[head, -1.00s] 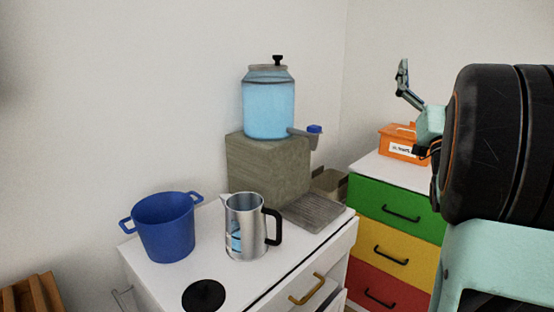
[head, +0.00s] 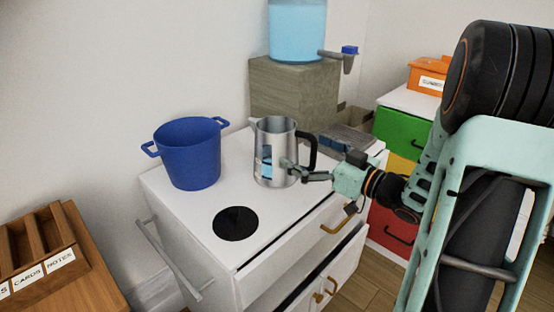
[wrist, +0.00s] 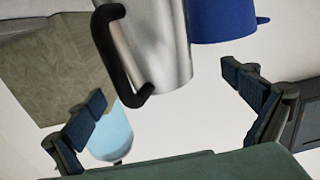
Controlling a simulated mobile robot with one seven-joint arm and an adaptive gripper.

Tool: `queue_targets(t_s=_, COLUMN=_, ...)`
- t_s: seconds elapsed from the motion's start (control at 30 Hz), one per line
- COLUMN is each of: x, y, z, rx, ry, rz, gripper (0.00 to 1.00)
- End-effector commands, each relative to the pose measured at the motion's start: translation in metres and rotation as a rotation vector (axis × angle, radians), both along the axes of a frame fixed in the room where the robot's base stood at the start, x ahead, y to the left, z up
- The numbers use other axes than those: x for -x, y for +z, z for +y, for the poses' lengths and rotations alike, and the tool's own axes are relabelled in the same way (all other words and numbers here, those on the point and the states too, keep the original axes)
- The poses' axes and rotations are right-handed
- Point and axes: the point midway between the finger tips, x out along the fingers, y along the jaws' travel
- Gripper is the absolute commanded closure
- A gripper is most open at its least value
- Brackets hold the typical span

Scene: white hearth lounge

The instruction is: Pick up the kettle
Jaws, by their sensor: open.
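The kettle (head: 272,150) is a silver metal jug with a black handle and a blue-tinted window. It stands upright on the white cabinet top. My gripper (head: 294,172) is in front of the kettle's right side in the head view, below the handle. In the wrist view the open fingers (wrist: 180,110) are spread wide, with the kettle (wrist: 155,40) and its black handle ahead of them at the top. Nothing is between the fingertips. I cannot tell whether a finger touches the kettle.
A blue pot (head: 188,155) stands left of the kettle. A black round lid or disc (head: 236,224) lies in front. A water dispenser (head: 297,30) sits on a stone block (head: 290,90) behind. A drawer (head: 300,240) is partly open below.

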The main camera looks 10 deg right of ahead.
Motion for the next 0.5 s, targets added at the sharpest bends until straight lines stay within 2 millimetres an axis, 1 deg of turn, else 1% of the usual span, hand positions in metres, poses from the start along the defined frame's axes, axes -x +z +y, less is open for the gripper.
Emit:
queue_targets(t_s=0.03, x=-0.007, y=-0.001, z=0.007, rx=0.0, ry=0.004, rz=-0.001, gripper=0.0)
queue_targets(t_s=0.1, x=-0.016, y=-0.001, z=0.011, rx=0.001, ry=0.001, rz=-0.002, gripper=0.0)
queue_targets(t_s=0.37, x=-0.034, y=-0.003, z=0.024, rx=0.0, ry=0.001, rz=-0.003, gripper=0.0)
queue_targets(t_s=0.5, x=-0.053, y=-0.008, z=0.036, rx=0.0, ry=0.002, rz=-0.002, gripper=0.0)
